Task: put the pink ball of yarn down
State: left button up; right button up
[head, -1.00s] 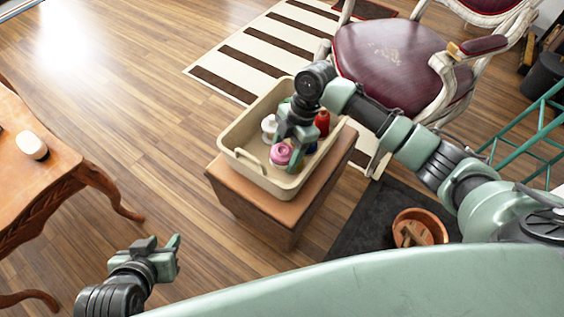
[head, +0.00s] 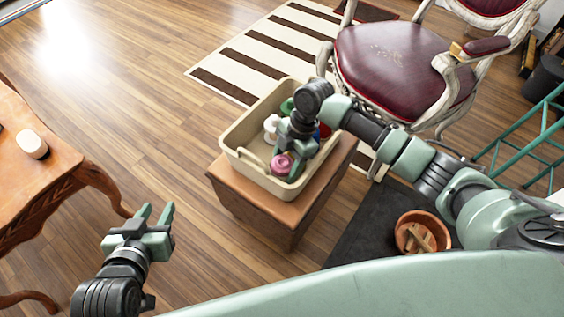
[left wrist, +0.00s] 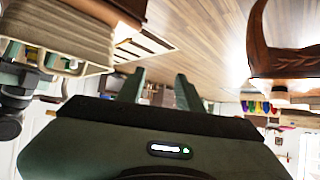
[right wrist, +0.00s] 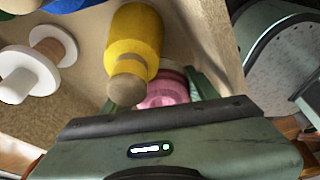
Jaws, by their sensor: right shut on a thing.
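The pink ball of yarn (head: 282,165) is inside the beige tub, near its front end. My right gripper (head: 287,153) reaches down into the tub and is shut on it. In the right wrist view the pink yarn (right wrist: 166,88) is partly hidden behind the gripper body and a yellow spool-like item (right wrist: 138,45). Whether the yarn touches the tub floor I cannot tell. My left gripper (head: 155,214) is empty with its fingers apart, over the floor at lower left; its open fingers also show in the left wrist view (left wrist: 158,88).
The beige tub (head: 240,163) stands on a brown wooden box (head: 260,208). It also holds a white spool (right wrist: 30,72) and green and blue items. A wooden table (head: 40,165) is at left, a red-seated chair (head: 395,65) at back right, a round wooden bucket (head: 420,232) at lower right.

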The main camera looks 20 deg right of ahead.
pick_arm(q)
jog(key=shift+r, duration=0.1)
pick_arm(e)
jog(key=shift+f, duration=0.3)
jog(key=o, duration=1.1)
pick_arm(q)
jog(key=shift+d, duration=0.2)
jog(key=shift+s, duration=0.1)
pick_arm(e)
jog(key=shift+r, duration=0.35)
pick_arm(q)
jog(key=s+a+f+g+y+p, duration=0.1)
jog(key=s+a+f+g, duration=0.1)
jog(key=s, duration=0.5)
jog(key=s+a+f+g+y+p, duration=0.1)
jog(key=s+f+g+p, duration=0.1)
jog(key=s+g, duration=0.3)
jog(key=shift+s+a+f, duration=0.4)
jog(key=shift+s+f, duration=0.45)
jog(key=shift+s, duration=0.05)
pick_arm(e)
jog(key=s+v, duration=0.1)
jog(key=v, duration=1.1)
jog(key=shift+w+r, duration=0.3)
jog(key=shift+w, duration=0.15)
